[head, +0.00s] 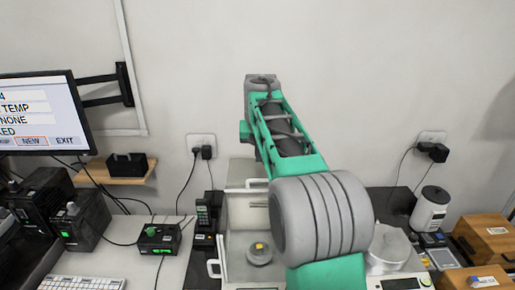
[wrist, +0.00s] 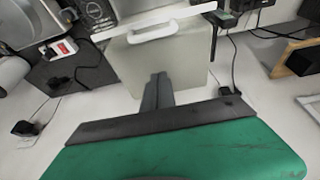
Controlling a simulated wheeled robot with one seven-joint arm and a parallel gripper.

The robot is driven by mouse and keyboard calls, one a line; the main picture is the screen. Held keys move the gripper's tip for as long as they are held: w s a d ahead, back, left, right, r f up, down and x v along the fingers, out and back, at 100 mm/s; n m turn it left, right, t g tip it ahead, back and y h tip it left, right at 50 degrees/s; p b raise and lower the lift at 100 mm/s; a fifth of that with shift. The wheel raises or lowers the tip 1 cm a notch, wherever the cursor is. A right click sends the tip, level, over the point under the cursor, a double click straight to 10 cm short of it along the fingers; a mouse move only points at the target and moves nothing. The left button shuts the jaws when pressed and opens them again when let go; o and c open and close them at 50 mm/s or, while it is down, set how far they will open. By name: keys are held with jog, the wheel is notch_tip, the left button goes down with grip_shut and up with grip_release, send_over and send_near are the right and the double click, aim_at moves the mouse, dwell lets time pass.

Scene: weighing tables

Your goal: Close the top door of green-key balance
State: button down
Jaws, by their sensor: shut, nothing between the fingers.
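A balance with a boxy, pale weighing chamber (head: 236,212) stands in the middle of the head view, partly hidden by my arm. A light handle (head: 255,183) shows near its top and another at its left side (head: 213,268). In the wrist view a grey translucent panel (wrist: 160,66) with a white handle (wrist: 152,32) lies beyond my gripper (wrist: 158,78). The fingers are together and empty; contact with the panel cannot be told. The head view does not show the fingertips clearly.
A second scale with a round pan (head: 388,244) and a green key on its front stands to the right. A monitor (head: 40,112), black boxes (head: 78,222) and a keyboard (head: 82,283) are on the left. Wooden boxes (head: 485,238) stand at the far right.

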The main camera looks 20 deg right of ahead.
jog(key=x, duration=0.3)
jog(key=shift+s+f, duration=0.1)
jog(key=shift+f, duration=0.05)
jog(key=s, duration=0.1)
jog(key=s+a, duration=0.1)
jog(key=s+p, duration=0.1)
jog(key=shift+s+a+f, duration=0.2)
jog(key=shift+a, duration=0.15)
jog(key=shift+f, duration=0.2)
